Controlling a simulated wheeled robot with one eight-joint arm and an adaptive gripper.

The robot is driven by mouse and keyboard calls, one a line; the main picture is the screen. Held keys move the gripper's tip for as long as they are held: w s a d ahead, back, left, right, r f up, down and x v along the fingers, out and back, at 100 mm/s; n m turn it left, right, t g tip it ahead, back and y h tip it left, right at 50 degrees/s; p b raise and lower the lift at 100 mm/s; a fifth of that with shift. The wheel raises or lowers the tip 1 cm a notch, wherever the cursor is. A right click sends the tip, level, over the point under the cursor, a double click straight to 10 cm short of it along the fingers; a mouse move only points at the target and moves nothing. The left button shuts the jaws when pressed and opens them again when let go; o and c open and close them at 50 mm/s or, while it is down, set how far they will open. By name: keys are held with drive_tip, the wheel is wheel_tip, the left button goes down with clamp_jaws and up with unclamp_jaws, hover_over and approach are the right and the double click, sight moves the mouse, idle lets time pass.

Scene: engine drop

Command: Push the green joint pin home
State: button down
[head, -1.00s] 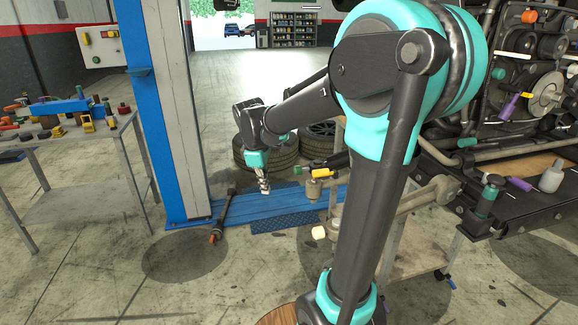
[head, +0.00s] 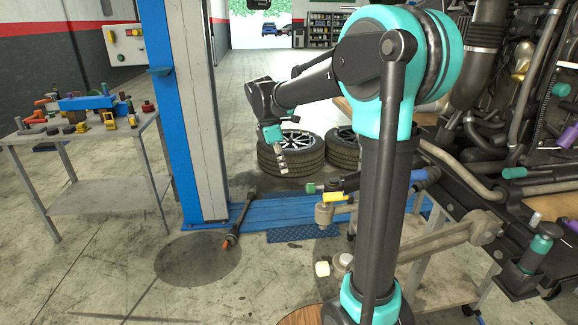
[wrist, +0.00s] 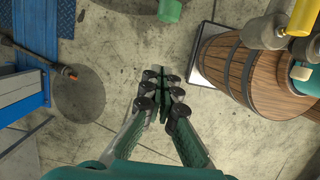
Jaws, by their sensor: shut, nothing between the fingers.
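A green pin end (head: 311,188) sticks out of the left end of a joint beside a yellow piece (head: 333,197) in the head view. A green cylinder end (wrist: 170,10) shows at the top edge of the wrist view, with a yellow part (wrist: 303,15) at the upper right. How deep the pin sits is too small to tell. My gripper (head: 284,172) hangs pointing down, left of the pin end in the picture and a little above it. In the wrist view my gripper (wrist: 163,95) is shut and empty, with bare floor beneath it and apart from the green end.
A grey arm with a round end (head: 324,215) lies below the joint. A wooden barrel (wrist: 245,70) stands at the right in the wrist view. Two tyres (head: 290,155) lie behind my gripper. A blue post (head: 160,110) and parts table (head: 85,135) are at left.

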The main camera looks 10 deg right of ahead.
sight(313, 188)
drive_tip(key=d+f, duration=0.6)
drive_tip(key=f, duration=0.1)
drive_tip(key=shift+f, duration=0.2)
drive_tip(key=shift+d, duration=1.45)
